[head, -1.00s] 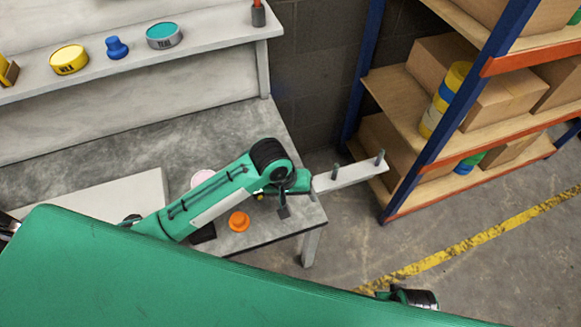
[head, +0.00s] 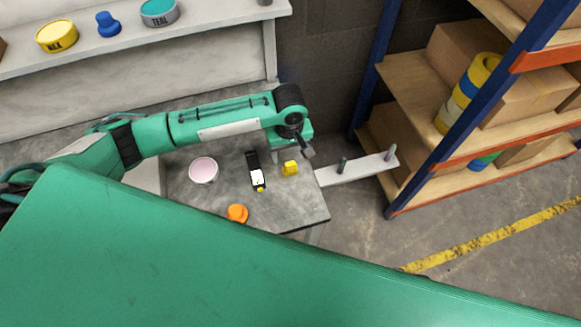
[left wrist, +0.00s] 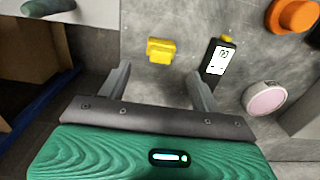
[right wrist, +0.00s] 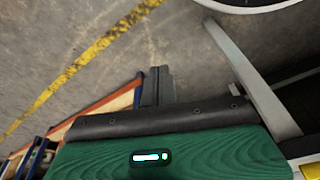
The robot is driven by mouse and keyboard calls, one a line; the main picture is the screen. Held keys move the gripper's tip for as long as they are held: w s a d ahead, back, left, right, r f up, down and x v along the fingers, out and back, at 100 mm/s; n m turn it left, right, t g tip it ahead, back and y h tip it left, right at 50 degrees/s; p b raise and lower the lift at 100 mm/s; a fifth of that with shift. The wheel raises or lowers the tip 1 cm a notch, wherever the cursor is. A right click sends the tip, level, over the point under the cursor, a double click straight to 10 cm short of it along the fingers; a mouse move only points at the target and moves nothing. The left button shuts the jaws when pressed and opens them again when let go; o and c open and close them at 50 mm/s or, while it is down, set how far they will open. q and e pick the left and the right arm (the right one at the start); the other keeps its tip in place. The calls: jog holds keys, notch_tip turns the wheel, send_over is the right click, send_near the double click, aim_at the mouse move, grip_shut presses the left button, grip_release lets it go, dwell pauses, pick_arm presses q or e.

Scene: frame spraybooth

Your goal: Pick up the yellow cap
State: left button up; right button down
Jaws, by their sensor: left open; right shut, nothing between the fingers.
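The small yellow cap (head: 290,168) lies on the grey table near its right end. In the left wrist view the yellow cap (left wrist: 160,50) is just beyond my open fingertips, roughly centred between them, with nothing in the grip. My left gripper (head: 303,149) hangs over the table's right end, just beyond the cap in the head view; its fingers (left wrist: 157,72) are spread apart. My right gripper (right wrist: 158,72) is shut and empty over the floor and is out of the head view.
A black device with white screen (head: 256,172), a pink-topped round tub (head: 204,170) and an orange cap (head: 237,213) stand near the yellow cap. A pegged ledge (head: 355,170) juts from the table's right. A blue-and-orange rack (head: 440,160) stands further right.

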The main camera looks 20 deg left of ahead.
aim_at(290, 163)
pick_arm(q)
jog(key=shift+f, duration=0.9)
jog(key=f, duration=0.4)
jog(key=shift+s+d+b, duration=0.2)
jog(key=shift+s+b, duration=0.1)
jog(key=shift+b, duration=0.1)
jog(key=shift+f, duration=0.65)
jog(key=c, duration=0.9)
jog(key=shift+c, duration=0.8)
pick_arm(e)
notch_tip(290, 163, up, 2)
jog(key=shift+w+r, duration=0.1)
jog(key=shift+w, duration=0.05)
